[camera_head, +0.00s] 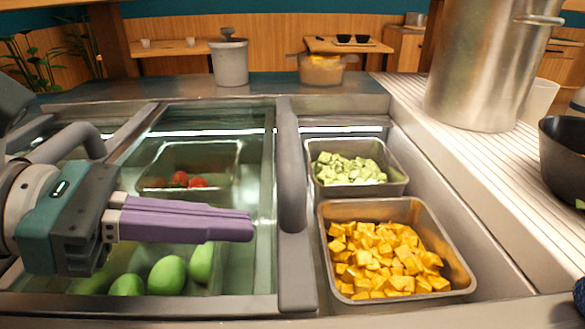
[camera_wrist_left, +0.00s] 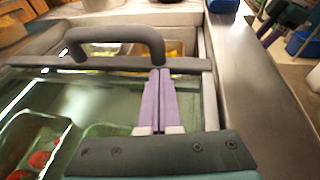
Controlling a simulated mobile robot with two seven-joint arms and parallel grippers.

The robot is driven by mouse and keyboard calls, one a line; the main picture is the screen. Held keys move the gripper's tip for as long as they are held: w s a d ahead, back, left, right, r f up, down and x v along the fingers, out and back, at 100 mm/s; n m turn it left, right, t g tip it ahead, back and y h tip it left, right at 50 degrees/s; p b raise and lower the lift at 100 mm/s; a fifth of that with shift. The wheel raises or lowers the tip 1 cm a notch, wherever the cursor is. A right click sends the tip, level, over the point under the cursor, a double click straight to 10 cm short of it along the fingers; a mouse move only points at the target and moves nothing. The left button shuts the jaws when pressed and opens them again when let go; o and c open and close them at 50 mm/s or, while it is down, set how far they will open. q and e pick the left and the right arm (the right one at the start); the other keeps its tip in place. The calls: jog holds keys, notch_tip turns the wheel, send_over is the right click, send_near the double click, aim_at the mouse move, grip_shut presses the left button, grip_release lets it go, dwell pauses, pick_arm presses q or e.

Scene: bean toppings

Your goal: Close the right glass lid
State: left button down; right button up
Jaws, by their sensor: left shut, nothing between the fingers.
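The right glass lid (camera_head: 258,215) lies slid to the left over the left part of the counter well, so the right part stands uncovered. Its thick grey handle (camera_head: 291,170) runs along its right edge and also shows as an arched bar in the left wrist view (camera_wrist_left: 115,35). My left gripper (camera_head: 250,228) is shut and empty, with purple fingers together above the glass, pointing right. Its tips are just left of the handle's near part; I cannot tell whether they touch. In the wrist view the fingers (camera_wrist_left: 160,75) reach the lid's edge frame by the handle. My right gripper is not seen.
In the open part sit a pan of green cubes (camera_head: 350,168) and a pan of orange-yellow cubes (camera_head: 385,260). Green fruits (camera_head: 167,275) and red items (camera_head: 190,181) show through the glass. A tall steel pot (camera_head: 485,70) and dark pan (camera_head: 565,155) stand at right.

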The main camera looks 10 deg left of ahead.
pick_arm(q)
jog(key=shift+w+d, duration=0.4)
jog(key=shift+d, duration=0.4)
jog(key=shift+w+d+r+p, duration=0.1)
jog(key=shift+d+r+p, duration=0.05)
jog(key=shift+d+p, duration=0.35)
jog(key=w+d+p, duration=0.2)
jog(key=d, duration=0.7)
jog(key=w+d+p, duration=0.2)
jog(key=w+d, duration=0.1)
jog(key=d, duration=0.7)
jog(key=shift+w+f+p, duration=0.15)
jog(key=shift+f+p, duration=0.15)
jog(key=shift+p, duration=0.05)
jog(key=shift+a, duration=0.1)
